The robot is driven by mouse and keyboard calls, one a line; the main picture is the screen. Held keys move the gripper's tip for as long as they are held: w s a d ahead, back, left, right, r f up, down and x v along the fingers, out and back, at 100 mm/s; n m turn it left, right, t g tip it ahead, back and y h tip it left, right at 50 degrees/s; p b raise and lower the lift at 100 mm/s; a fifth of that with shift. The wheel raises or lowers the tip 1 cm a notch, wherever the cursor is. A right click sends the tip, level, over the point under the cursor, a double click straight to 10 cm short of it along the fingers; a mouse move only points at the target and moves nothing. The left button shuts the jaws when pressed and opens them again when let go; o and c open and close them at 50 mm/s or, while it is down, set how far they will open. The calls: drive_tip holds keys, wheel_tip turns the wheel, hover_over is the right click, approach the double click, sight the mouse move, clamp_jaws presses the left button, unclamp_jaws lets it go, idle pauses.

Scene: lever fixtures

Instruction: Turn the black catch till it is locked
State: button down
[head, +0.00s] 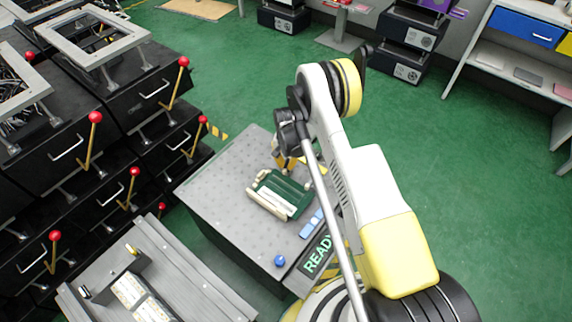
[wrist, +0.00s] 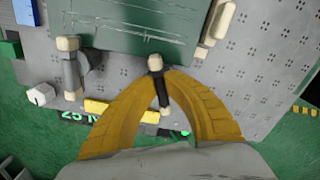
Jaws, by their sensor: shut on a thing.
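The black catch (wrist: 163,92) is a short dark bar with cream ends at the lower edge of a green case. In the wrist view the two curved yellow fingers of my gripper (wrist: 160,76) close in on it from both sides and hold it. The green case (wrist: 130,25) fills the top of the wrist view; in the head view the case (head: 290,190) sits on a grey table. My gripper (head: 287,160) is at the case's far side there, partly covered by my arm. The catch cannot be made out in the head view.
A grey catch (wrist: 72,72) with cream ends is left of the held one. The perforated grey table (head: 215,185) has a blue knob (head: 279,260) and a READY sign (head: 318,256). Black drawer units with red-knobbed levers (head: 95,118) stand at the left. Green floor is open at right.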

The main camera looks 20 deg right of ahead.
sight(286, 164)
drive_tip(key=shift+m, duration=2.2)
drive_tip(key=c, duration=1.5)
unclamp_jaws()
drive_tip(key=shift+o, duration=0.2)
wheel_tip(286, 164, up, 12)
drive_tip(key=shift+r, duration=0.1)
